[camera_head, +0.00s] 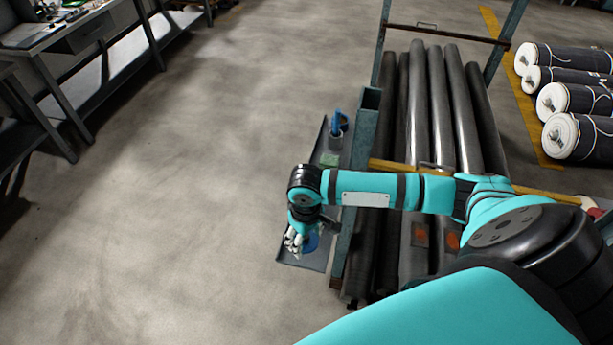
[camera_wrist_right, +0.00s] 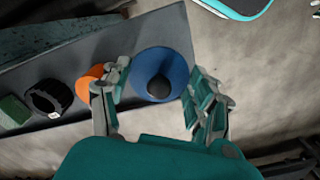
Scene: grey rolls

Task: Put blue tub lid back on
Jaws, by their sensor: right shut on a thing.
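A round blue lid (camera_wrist_right: 176,64) with a black knob (camera_wrist_right: 159,86) shows between the fingers of my right gripper (camera_wrist_right: 160,80) in the right wrist view. In the head view my right gripper (camera_head: 294,241) is low over the near end of a narrow grey shelf, with the blue lid (camera_head: 311,243) partly hidden behind it. The right gripper is shut on the lid. The tub itself cannot be made out; whether the lid rests on anything is hidden. My left gripper is not in view.
The grey shelf (camera_head: 318,258) also holds an orange object (camera_wrist_right: 88,82), a black ring (camera_wrist_right: 48,98), a green block (camera_wrist_right: 13,112) and a cup with a blue item (camera_head: 337,123). A rack of long dark rolls (camera_head: 418,110) stands right beside it. The floor left is clear.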

